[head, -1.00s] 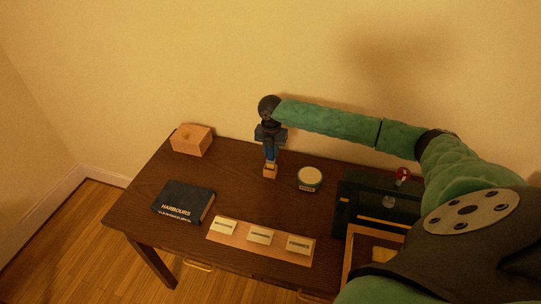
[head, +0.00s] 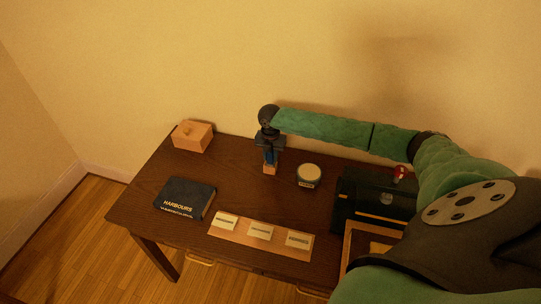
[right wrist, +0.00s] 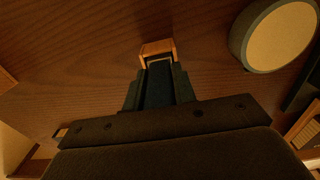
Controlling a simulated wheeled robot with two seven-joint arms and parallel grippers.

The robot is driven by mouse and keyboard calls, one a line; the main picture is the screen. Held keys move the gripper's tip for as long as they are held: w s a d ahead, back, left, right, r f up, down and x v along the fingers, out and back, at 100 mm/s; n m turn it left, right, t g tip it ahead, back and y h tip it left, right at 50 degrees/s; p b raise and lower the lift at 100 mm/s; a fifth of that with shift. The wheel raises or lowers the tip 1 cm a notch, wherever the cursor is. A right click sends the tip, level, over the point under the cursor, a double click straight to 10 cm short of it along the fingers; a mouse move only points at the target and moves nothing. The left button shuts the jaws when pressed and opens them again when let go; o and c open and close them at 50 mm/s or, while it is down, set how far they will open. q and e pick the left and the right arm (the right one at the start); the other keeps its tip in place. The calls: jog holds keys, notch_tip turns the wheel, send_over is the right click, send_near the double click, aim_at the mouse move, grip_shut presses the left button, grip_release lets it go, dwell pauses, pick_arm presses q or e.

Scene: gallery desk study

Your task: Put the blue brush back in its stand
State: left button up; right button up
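My right gripper (head: 269,158) points down over the back middle of the desk. It appears shut on the blue brush (head: 271,156), a slim upright blue piece between the fingers. In the right wrist view the dark blue brush (right wrist: 158,86) shows between the fingers. The small wooden stand (head: 269,170) is directly below the fingertips; it also shows in the right wrist view (right wrist: 157,47). The brush's lower end lies close to the stand; I cannot tell how far inside it is. My left gripper is out of view.
A round pale-topped jar (head: 309,175) stands right of the stand. A wooden box (head: 193,136) is at the back left, a dark book (head: 186,199) at the left. A label board (head: 262,243) lies in front. A dark case (head: 360,203) is at the right.

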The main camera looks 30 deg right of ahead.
jog(key=o, duration=0.4)
jog(key=shift+c, duration=0.2)
jog(key=shift+r, duration=0.25)
notch_tip(320, 180, up, 2)
jog(key=shift+r+b, duration=0.1)
jog(key=shift+b, duration=0.7)
notch_tip(320, 180, up, 8)
jog(key=b, duration=0.3)
jog(key=shift+r, duration=0.15)
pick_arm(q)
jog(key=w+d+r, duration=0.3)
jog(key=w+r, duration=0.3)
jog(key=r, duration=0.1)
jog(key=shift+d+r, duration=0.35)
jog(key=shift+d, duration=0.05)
pick_arm(e)
jog(key=shift+r, duration=0.6)
